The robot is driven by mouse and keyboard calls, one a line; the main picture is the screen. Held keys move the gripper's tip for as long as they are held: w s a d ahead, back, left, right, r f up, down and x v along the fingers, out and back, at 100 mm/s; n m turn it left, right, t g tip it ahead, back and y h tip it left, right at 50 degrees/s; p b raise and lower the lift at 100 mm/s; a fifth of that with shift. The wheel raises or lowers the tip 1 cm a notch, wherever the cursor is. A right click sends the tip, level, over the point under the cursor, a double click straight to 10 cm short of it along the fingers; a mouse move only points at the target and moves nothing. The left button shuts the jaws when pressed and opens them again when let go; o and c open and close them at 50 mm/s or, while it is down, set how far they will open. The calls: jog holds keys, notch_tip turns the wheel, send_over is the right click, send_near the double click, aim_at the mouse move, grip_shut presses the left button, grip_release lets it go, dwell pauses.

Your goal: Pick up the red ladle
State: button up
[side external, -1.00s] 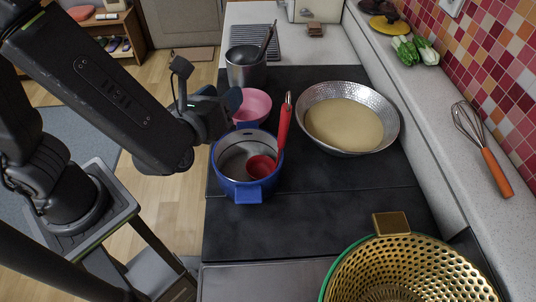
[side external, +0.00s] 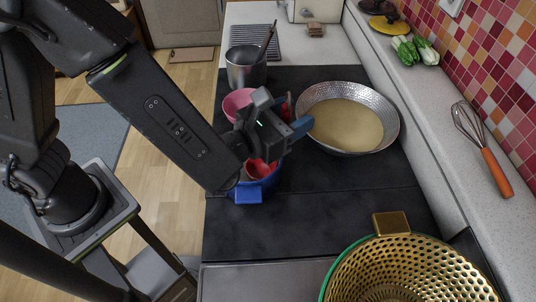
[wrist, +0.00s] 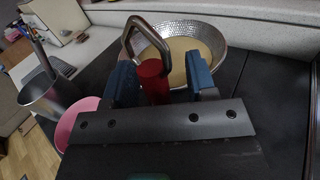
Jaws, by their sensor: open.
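The red ladle (side external: 260,169) stands in the blue pot (side external: 249,194), its red bowl partly visible and most of its handle hidden behind my gripper in the side view. In the wrist view, the red handle of the ladle (wrist: 153,80) with its metal hook end stands between my two blue fingers. My gripper (side external: 293,115) is over the pot with its fingers apart on either side of the handle. In the wrist view, the handle is nearer the left finger of my gripper (wrist: 163,82); whether it touches, I cannot tell.
A pink bowl (side external: 237,101) and a steel pot with a utensil (side external: 246,72) stand behind the blue pot. A hammered pan (side external: 385,132) sits to the right, close to my fingers. A gold colander (side external: 410,270) is at the front right. The dark counter's middle front is clear.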

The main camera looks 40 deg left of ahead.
jog(key=shift+c, duration=0.5)
grip_shut()
jog(key=shift+r, duration=0.15)
